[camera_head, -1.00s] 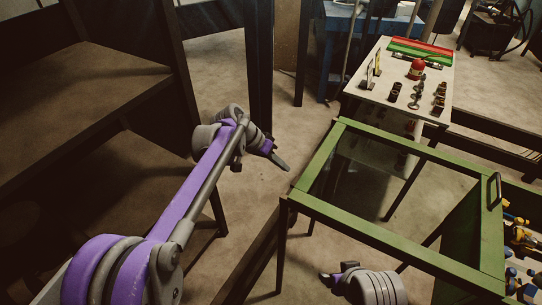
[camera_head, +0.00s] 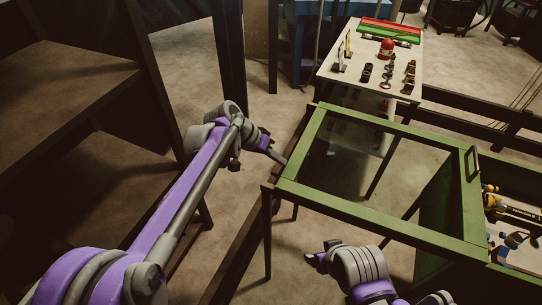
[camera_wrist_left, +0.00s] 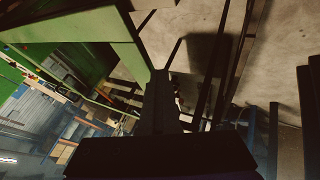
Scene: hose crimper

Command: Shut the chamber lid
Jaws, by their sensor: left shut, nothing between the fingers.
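The chamber lid (camera_head: 455,240) is a green frame with a clear pane and a dark handle (camera_head: 472,163) on its right side. It lies left of the open part of the chamber, where tools show. My left gripper (camera_head: 278,157) is shut and empty, with its tip at the lid's left edge. In the left wrist view the dark fingers (camera_wrist_left: 160,85) reach the green frame's corner (camera_wrist_left: 140,62); I cannot tell whether they touch. My right gripper (camera_head: 314,258) is below the lid's near edge in the head view; its jaws are too small to read.
Tools (camera_head: 515,210) lie in the open part at the right. A white table (camera_head: 345,65) with a red-topped item and small fittings stands behind. Dark shelving (camera_head: 70,100) fills the left. Bare floor (camera_head: 185,55) lies between the shelving and the lid.

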